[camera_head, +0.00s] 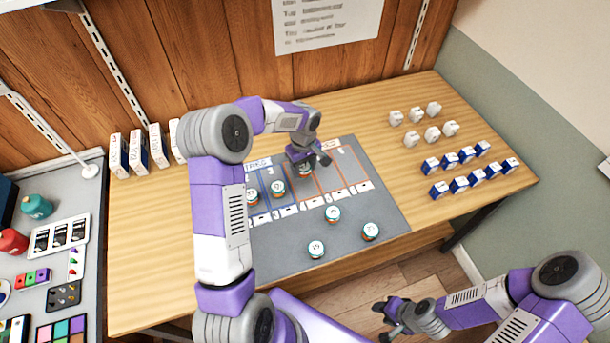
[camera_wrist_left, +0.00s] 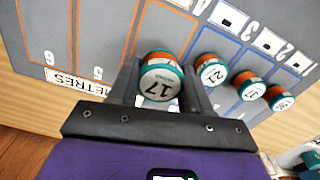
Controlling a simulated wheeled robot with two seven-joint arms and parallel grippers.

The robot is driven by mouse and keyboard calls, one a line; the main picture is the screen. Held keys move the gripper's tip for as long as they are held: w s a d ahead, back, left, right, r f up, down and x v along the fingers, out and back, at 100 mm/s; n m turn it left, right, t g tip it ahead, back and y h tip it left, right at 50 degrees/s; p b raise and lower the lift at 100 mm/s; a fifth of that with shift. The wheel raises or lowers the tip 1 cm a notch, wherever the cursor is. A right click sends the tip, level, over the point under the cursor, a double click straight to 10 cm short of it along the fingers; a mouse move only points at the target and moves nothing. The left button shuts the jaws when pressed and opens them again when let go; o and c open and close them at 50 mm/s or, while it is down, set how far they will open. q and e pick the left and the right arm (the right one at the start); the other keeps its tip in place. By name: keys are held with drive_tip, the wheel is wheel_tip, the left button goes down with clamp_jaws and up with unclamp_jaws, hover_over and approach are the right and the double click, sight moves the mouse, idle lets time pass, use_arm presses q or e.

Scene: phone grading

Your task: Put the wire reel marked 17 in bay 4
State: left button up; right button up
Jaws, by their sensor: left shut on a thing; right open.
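The wire reel marked 17 (camera_wrist_left: 159,82), with a white face and a teal and orange rim, is between the fingers of my left gripper (camera_wrist_left: 160,90). In the head view the left gripper (camera_head: 306,164) is shut on that reel, which is partly hidden there. The reel is over the orange-outlined bay beside the blue ones, apparently bay 4; its number is hidden, and I cannot tell if the reel touches the grey mat (camera_head: 385,212). My right gripper (camera_head: 383,319) is open and empty, off the table's front edge.
A reel marked 21 (camera_wrist_left: 212,71) and other reels stand in blue bays beside the held one. Loose reels (camera_head: 332,214) lie on the mat's front part. White blocks (camera_head: 432,134) and blue-and-white boxes (camera_head: 465,170) are at the right. Orange bays 5 and 6 look empty.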

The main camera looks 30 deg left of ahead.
sight(304, 185)
use_arm(q)
drive_tip(key=shift+f+b, duration=0.4)
drive_tip(key=shift+f, duration=2.75)
drive_tip(key=shift+f, duration=0.1)
drive_tip(key=o, duration=0.6)
drive_tip(key=shift+f, duration=0.1)
drive_tip(key=o, duration=0.4)
drive_tip(key=shift+o, duration=0.2)
drive_tip(key=shift+r, duration=0.55)
wheel_tip(304, 185, up, 11)
drive_tip(key=shift+r+p, duration=0.2)
drive_tip(key=shift+p, duration=0.85)
